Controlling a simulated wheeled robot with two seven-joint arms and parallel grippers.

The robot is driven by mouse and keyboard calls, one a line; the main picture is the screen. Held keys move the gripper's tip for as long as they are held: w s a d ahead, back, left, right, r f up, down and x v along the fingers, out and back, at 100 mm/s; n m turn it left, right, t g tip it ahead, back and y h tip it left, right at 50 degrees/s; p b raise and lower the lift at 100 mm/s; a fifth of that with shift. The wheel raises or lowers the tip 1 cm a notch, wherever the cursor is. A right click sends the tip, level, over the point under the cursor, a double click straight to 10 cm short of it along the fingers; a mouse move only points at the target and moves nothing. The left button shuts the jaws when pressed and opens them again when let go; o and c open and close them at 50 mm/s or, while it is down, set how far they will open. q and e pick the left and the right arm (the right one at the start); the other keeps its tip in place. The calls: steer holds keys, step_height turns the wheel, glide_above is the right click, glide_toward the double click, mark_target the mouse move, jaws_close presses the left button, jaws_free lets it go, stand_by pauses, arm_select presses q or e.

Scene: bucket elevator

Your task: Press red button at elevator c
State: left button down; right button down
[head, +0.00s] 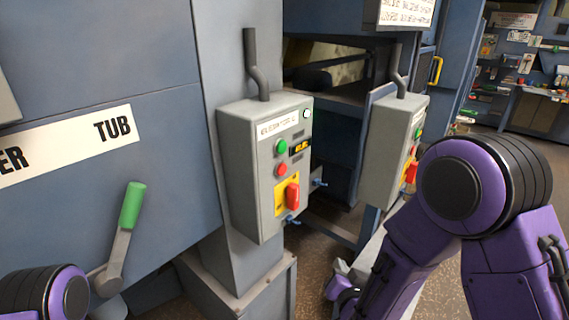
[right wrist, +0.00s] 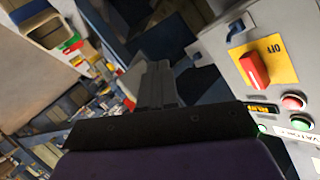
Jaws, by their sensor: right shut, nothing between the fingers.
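In the head view a grey control box (head: 240,180) on a post carries a green button (head: 281,146), a red button (head: 281,169) below it and a red rotary switch (head: 292,196) on a yellow plate. Its label is too small to read surely. My right gripper (head: 342,270) is low, right of and below this box, partly hidden by my arm. In the right wrist view its fingers (right wrist: 158,70) are together and empty, apart from a box that shows upside down with its red button (right wrist: 293,101). My left gripper is out of view.
A second similar box (head: 385,150) stands behind to the right, partly covered by my right arm. A lever with a green handle (head: 131,206) sticks out at the left. Blue machine panels (head: 100,60) fill the left; shelves (head: 515,60) stand far right.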

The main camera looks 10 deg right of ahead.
mark_target(282, 170)
steer(key=w+a+r+t, duration=0.1)
steer(key=w+r+t, duration=0.1)
steer(key=r, duration=0.8)
steer(key=w+a+r+t+p, duration=0.1)
steer(key=w+a+r+t, duration=0.1)
steer(key=r, duration=0.8)
steer(key=shift+w+a+r+m+t, duration=0.15)
steer(key=shift+a+r+m+t, duration=0.2)
steer(key=shift+t, duration=0.35)
steer(key=shift+f, duration=0.1)
steer(key=w+a, duration=0.5)
steer(key=w, duration=0.2)
steer(key=shift+a, duration=0.2)
steer(key=shift+w+a, duration=0.25)
